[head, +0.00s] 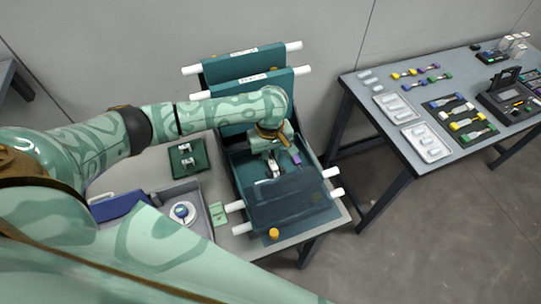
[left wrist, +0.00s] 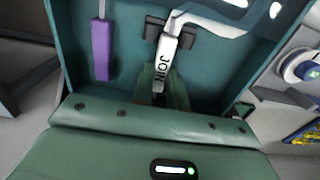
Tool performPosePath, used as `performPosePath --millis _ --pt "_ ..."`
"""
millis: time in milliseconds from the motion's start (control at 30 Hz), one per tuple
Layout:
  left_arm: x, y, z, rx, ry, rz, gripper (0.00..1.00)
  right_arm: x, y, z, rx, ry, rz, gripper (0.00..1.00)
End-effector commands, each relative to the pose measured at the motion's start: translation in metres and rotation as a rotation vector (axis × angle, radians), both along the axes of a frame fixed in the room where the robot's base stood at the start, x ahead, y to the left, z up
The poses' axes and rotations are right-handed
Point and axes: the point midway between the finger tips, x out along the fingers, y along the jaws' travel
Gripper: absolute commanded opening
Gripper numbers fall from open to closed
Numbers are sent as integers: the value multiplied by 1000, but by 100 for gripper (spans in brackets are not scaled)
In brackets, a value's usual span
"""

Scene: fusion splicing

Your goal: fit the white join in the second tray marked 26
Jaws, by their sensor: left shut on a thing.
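The white join (left wrist: 165,62), lettered JOIN, shows in the left wrist view with a pale strand bending off from its upper end to the right. My left gripper (left wrist: 160,82) is shut on it, over the floor of a teal tray (left wrist: 225,75). In the head view my left gripper (head: 272,160) reaches down into the open tray (head: 235,185). I cannot tell whether the join touches the tray's holder. A purple piece (left wrist: 101,50) lies to the left of the join; it also shows in the head view (head: 295,157). My right gripper is not in view.
Two teal trays with labels too small to read, one labelled panel (head: 262,86) in front of another (head: 230,65), stand tilted up behind. A grey bin (head: 196,197) and a dark green fixture (head: 188,160) sit to the left. A second table (head: 445,85) with parts stands at right.

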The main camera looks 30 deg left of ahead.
Motion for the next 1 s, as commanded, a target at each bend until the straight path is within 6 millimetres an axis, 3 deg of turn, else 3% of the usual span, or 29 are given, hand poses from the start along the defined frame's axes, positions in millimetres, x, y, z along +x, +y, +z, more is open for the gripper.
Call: performPosePath --millis 267,300,367,700,867,1000 --pt "0 0 1 -1 -1 1 0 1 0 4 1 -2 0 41" --pt "0 0 0 -1 -2 1 21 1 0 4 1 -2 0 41" --pt "0 0 0 -1 -2 1 37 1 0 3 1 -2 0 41" --pt "0 1 2 1 -2 -1 37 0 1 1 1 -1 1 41" --pt "1 1 33 0 -4 0 37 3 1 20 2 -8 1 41" --pt "1 0 70 0 -6 0 37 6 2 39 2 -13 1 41"
